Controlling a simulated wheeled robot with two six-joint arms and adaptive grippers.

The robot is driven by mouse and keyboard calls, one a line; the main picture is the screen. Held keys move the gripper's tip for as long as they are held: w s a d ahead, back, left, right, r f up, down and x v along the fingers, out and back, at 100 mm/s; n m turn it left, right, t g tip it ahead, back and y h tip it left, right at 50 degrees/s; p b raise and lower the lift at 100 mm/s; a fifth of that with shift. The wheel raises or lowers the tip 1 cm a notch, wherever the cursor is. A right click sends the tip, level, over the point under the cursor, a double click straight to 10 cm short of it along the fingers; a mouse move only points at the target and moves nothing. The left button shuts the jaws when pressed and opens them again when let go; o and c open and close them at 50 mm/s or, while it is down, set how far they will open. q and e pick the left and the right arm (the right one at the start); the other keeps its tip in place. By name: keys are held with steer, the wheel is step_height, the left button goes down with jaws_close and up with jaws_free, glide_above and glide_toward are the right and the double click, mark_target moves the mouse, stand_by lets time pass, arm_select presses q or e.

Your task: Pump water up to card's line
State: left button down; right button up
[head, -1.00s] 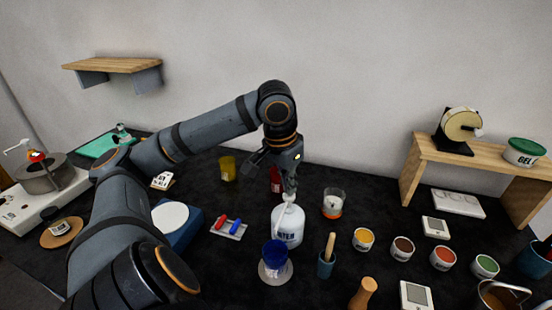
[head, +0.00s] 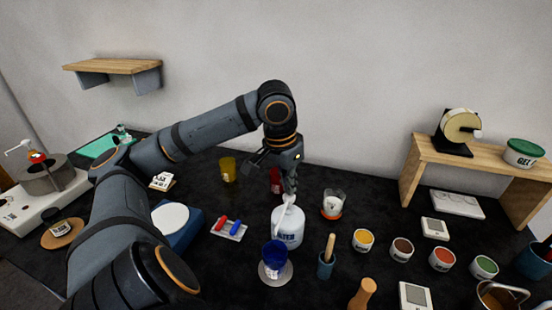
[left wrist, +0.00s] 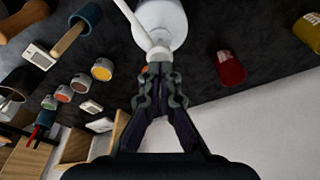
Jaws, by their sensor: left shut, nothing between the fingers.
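A white bottle lettered as water (head: 288,229) stands upright near the middle of the table, with a white pump top and spout. A dark blue cup (head: 275,253) stands in front of it on a pale round disc (head: 285,276), below the spout. Its water level cannot be made out. My left gripper (head: 290,189) points down, its fingers shut and empty, at the pump top. The left wrist view shows the fingertips (left wrist: 159,72) against or just above the pump head (left wrist: 158,53). A small card (head: 161,181) stands at left, its print unreadable. My right gripper is out of view.
A tray with red and blue pieces (head: 230,230) lies left of the bottle. A blue pot with a wooden-handled tool (head: 326,266) and a candle-like glass (head: 333,203) stand at right. Several paint tubs, including a yellow one (head: 363,241), stand further right. A red container (head: 275,182) is behind.

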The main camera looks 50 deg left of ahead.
arm_select(q)
steer(key=shift+f+b, duration=1.05)
steer(key=shift+f, duration=0.2)
steer(key=shift+r, duration=0.15)
step_height(320, 180, up, 3)
steer(key=p, duration=0.3)
steer(key=shift+f, duration=0.2)
